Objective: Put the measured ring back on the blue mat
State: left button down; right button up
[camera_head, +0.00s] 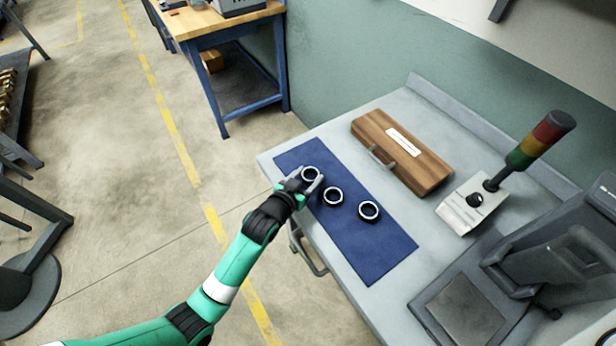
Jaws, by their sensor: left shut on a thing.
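The blue mat (372,255) lies on the grey worktable, with three dark rings with bright rims in a row over it. My left gripper (307,183) is shut on the ring at the upper left (310,174), over the mat's far-left part. Whether that ring touches the mat or is slightly above it, I cannot tell. The middle ring (333,196) and the right ring (369,211) rest on the mat, apart from the gripper. My right gripper is not in view.
A wooden case (402,155) with a handle lies behind the mat. A white box (467,205) with a black knob and a signal light (540,139) stand to the right. A dark machine (555,265) fills the lower right. The mat's lower-right part is bare.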

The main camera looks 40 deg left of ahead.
pick_arm(q)
jog(key=shift+c, duration=0.5)
grip_release()
jog(key=shift+f, duration=0.15)
jog(key=shift+r, duration=0.3)
jog(key=p+v, duration=0.4)
jog(key=v, duration=0.8)
jog(key=shift+f, duration=0.1)
